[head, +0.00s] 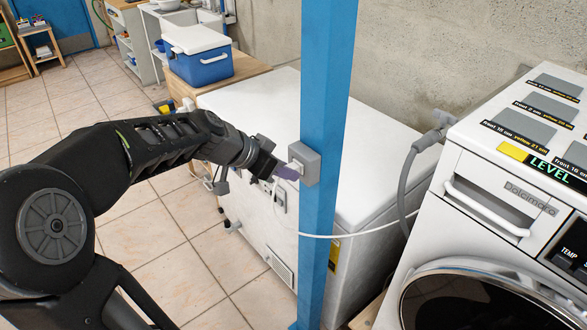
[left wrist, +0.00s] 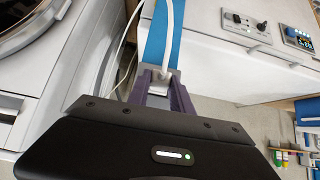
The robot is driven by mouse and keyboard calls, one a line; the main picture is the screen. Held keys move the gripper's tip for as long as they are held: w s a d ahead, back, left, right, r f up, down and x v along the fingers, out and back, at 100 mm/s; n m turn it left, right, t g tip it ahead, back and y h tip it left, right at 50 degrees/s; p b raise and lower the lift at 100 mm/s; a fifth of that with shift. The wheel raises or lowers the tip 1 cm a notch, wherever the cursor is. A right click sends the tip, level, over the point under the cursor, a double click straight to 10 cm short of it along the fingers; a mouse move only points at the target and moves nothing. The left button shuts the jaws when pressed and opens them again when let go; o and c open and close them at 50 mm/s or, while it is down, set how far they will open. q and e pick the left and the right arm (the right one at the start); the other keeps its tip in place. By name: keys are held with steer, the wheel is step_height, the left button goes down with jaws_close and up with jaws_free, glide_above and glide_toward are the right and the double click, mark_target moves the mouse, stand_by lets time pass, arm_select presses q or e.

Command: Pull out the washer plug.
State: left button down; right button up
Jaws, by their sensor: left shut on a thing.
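The white washer plug (head: 297,166) is at the front of a grey socket box (head: 309,160) on a blue post (head: 325,90). My left gripper (head: 288,171) reaches in from the left, its purple fingers shut on the plug. In the left wrist view the plug (left wrist: 161,77) shows between the fingers of the gripper (left wrist: 162,84), close against the grey box. How deep the plug sits in the socket is hidden. A white cord (head: 350,234) hangs from the plug and runs right to the washer (head: 455,225). My right gripper is in neither view.
A white chest freezer (head: 375,170) stands close behind the post. A blue cooler (head: 198,58) sits on a wooden surface behind it. A grey hose (head: 405,185) rises beside the washer. Tiled floor (head: 190,270) is open left of the freezer.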

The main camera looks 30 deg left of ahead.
arm_select(q)
steer(key=shift+s+a, duration=0.15)
steer(key=shift+s, duration=0.1)
steer(key=shift+s+a+b, duration=0.25)
steer(key=shift+s+b, duration=0.4)
steer(key=shift+s, duration=0.45)
steer(key=shift+s+a, duration=0.1)
steer(key=s+b, duration=0.1)
steer(key=s+a+b, duration=0.1)
steer(key=s, duration=0.1)
steer(key=shift+s, duration=0.3)
